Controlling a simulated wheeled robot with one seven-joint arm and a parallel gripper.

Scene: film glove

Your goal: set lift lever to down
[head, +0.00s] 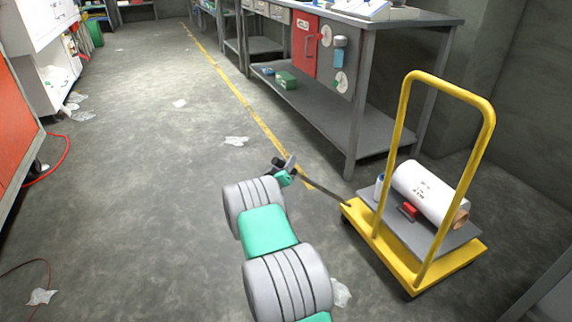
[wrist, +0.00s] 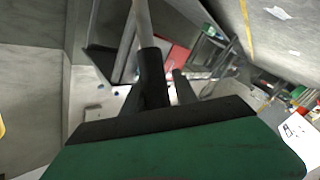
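The lift lever (head: 325,191) is a dark bar at the near-left corner of the yellow cart (head: 362,229). It slants up and left from the cart toward my gripper (head: 287,167). My gripper is low over the floor, left of the cart, at the lever's outer end. In the wrist view my gripper (wrist: 168,88) shows two dark fingers with a gap between them. A grey rod (wrist: 143,25), perhaps the lever, comes down from the top edge to the left finger. I cannot tell whether they touch. Nothing shows clamped between the fingers.
A white roll (head: 425,190) and a small red item (head: 409,210) lie on the cart's grey deck, under its tall yellow handle (head: 485,140). A grey workbench (head: 375,125) stands behind. Paper scraps (head: 236,141) lie on the floor. The floor left of my arm is mostly clear.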

